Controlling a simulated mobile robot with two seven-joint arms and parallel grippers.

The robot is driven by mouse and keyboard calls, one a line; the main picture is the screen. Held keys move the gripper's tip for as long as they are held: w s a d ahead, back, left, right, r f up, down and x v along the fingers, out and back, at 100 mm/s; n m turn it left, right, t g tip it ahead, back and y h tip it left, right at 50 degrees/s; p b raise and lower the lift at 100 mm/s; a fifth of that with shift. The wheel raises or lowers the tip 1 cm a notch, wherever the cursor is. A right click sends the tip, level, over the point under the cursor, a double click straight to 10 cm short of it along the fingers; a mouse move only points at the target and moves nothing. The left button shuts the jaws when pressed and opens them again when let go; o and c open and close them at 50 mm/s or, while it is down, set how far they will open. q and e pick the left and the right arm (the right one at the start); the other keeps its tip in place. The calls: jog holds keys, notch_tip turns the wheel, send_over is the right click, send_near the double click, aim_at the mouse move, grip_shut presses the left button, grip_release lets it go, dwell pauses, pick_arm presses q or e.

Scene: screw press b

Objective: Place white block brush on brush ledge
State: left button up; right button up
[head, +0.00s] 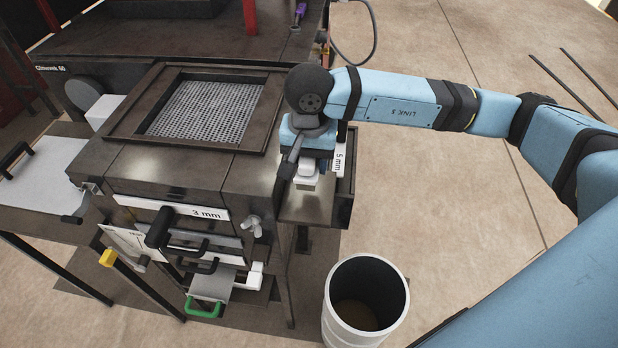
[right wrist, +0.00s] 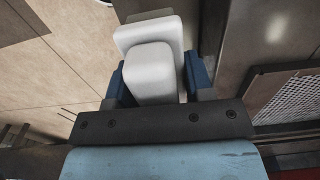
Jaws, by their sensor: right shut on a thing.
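My right gripper (head: 305,160) is shut on the white block brush (head: 306,180). The brush hangs below the gripper, over a dark metal ledge (head: 308,208) on the right side of the machine. I cannot tell whether the brush touches the ledge. In the right wrist view the brush (right wrist: 152,70) shows as two white blocks, one behind the other, between the blue fingers of the gripper (right wrist: 155,85). The gripper and wrist hide part of the ledge and the brush's top. My left gripper is not in view.
The machine's mesh screen (head: 205,112) is to the left. A white bin (head: 338,312) stands on the floor below. A green handle (head: 204,309) and other handles stick out at the machine's front. Floor at right is open.

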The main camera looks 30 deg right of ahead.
aim_at(309, 193)
notch_tip(309, 193, down, 7)
jog(key=shift+r+p, duration=0.2)
jog(key=shift+p, duration=0.25)
jog(key=shift+f, duration=0.2)
jog(key=o, duration=1)
jog(key=shift+r, duration=0.1)
